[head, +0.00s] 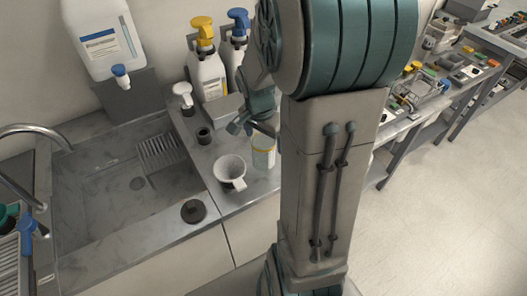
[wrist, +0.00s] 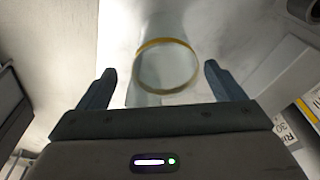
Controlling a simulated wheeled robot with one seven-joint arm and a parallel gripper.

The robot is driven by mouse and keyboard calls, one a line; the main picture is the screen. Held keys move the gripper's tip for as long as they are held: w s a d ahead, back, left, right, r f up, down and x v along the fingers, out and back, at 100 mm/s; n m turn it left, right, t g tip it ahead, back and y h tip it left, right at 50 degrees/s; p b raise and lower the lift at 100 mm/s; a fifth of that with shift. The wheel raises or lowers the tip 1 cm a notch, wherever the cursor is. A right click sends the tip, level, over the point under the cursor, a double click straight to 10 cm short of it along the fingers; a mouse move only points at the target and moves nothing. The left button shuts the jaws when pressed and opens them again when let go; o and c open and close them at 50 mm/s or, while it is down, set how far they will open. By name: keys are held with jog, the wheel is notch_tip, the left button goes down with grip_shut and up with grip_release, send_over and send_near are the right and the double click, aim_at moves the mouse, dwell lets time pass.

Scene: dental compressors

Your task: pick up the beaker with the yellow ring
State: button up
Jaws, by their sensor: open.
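The beaker with the yellow ring (wrist: 166,78) is clear, with the yellow band around its rim. In the wrist view it stands upper middle, its rim between and slightly beyond my two fingertips. My gripper (wrist: 160,82) is open, one finger on each side of the beaker with a gap on both sides; no contact shows. In the head view my gripper (head: 250,128) is over the counter beside the sink, and the beaker (head: 263,158) shows just below it, partly hidden by my gripper and arm.
A white cup with a handle (head: 230,171) stands close left of the beaker. Pump bottles with yellow (head: 209,75) and blue tops stand behind. A dark round stopper (head: 193,211) lies near the sink (head: 110,215). My arm hides the counter to the right.

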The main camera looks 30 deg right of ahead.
aim_at(264, 144)
jog(key=shift+w+d+f+p, duration=0.1)
jog(key=shift+w+f+p, duration=0.1)
jog(key=shift+f, duration=0.95)
jog(key=shift+w+d+f+p, duration=0.1)
jog(key=shift+w+f, duration=0.1)
jog(key=shift+f, duration=0.95)
jog(key=c, duration=1.1)
jog(key=shift+o, duration=0.2)
jog(key=shift+r, duration=0.45)
jog(key=s+d+r+b, duration=0.1)
jog(key=s+d+r, duration=0.7)
jog(key=r, duration=0.2)
jog(key=shift+s+b, duration=0.15)
jog(key=shift+b, duration=0.2)
